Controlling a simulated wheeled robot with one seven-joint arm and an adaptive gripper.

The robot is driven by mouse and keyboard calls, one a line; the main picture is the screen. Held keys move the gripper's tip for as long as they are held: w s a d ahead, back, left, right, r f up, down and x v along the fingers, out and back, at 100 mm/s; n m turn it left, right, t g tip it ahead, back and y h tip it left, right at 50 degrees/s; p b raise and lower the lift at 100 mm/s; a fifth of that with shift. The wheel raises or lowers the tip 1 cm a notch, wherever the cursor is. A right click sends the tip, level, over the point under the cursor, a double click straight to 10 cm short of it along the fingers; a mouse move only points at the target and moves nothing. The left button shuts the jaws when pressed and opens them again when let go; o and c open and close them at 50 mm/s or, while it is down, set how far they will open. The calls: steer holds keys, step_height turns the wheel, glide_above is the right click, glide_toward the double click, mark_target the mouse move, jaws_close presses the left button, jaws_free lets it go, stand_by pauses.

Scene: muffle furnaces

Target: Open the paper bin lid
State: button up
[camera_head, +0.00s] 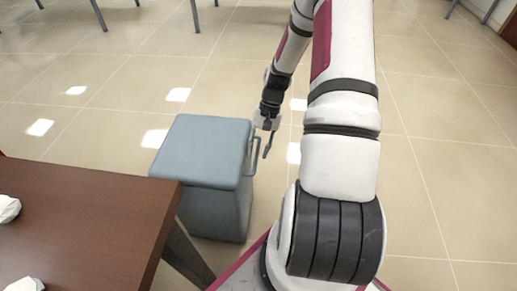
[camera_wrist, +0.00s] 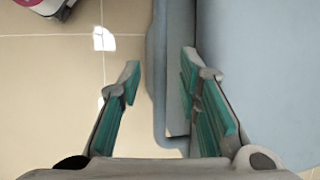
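The paper bin (camera_head: 215,212) is a blue-grey box standing on the floor, with its flat lid (camera_head: 200,150) lying closed on top. A handle (camera_head: 253,157) loops out from its right side. My gripper (camera_head: 268,143) is at this handle, pointing down. In the wrist view my gripper (camera_wrist: 160,90) is open, with teal pads on both fingers. The handle's outer bar (camera_wrist: 157,100) shows between the fingers, with a visible gap to the left finger. The right finger overlaps the handle opening beside the bin's lid (camera_wrist: 265,70). Whether that finger touches anything, I cannot tell.
A brown wooden table (camera_head: 95,215) stands close at the lower left, its corner near the bin, with white crumpled pieces (camera_head: 9,208) on it. Tiled floor (camera_head: 440,130) is open to the right and behind the bin. Furniture legs stand far back.

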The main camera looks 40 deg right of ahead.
jaws_close()
